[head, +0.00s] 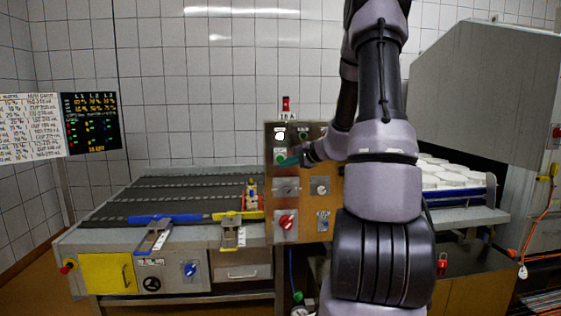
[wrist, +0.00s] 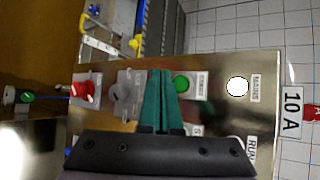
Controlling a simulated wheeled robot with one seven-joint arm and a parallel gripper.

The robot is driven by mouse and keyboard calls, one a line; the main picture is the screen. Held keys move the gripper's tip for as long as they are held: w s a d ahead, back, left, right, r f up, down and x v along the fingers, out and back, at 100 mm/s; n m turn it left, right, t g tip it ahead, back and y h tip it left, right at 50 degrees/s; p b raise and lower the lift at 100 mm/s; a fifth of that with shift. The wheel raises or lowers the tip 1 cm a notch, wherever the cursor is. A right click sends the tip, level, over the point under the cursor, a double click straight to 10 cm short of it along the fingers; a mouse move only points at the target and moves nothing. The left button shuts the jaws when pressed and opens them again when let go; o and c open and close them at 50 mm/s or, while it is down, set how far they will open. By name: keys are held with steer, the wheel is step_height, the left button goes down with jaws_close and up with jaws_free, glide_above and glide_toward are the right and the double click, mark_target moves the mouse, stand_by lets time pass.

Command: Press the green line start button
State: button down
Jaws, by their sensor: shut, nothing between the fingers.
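The green start button (wrist: 182,85) is a round button on the metal control panel (wrist: 215,70), with a small label beside it. In the head view the button (head: 281,157) is partly hidden by my gripper. My gripper (wrist: 160,73) has teal fingers closed together and empty. Its tips lie just left of the button in the wrist view. In the head view my gripper (head: 284,162) reaches left across the panel front at the button. I cannot tell whether it touches the button or panel.
A white mains lamp (wrist: 237,86), a grey knob (wrist: 122,92) and a red rotary switch (wrist: 82,91) share the panel. A conveyor table (head: 130,205) stands left of the panel. White moulds (head: 440,172) sit on a surface at the right.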

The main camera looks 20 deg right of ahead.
steer(key=shift+w+d, duration=0.25)
steer(key=shift+w, duration=0.6)
steer(key=shift+w+d, duration=0.2)
steer(key=shift+w, duration=0.6)
steer(key=shift+w, duration=0.15)
stand_by(0.7)
steer(key=shift+w+d, duration=0.1)
steer(key=shift+w, duration=0.15)
steer(key=shift+w+d, duration=0.15)
steer(key=shift+w, duration=0.3)
stand_by(0.7)
stand_by(0.4)
steer(key=shift+s+a, duration=0.25)
steer(key=shift+s, duration=0.6)
steer(key=shift+s+a, duration=0.25)
steer(key=shift+s, duration=0.55)
steer(key=shift+s+a, duration=0.2)
steer(key=shift+s, duration=0.6)
steer(key=shift+s+a, duration=0.25)
steer(key=shift+s, duration=0.55)
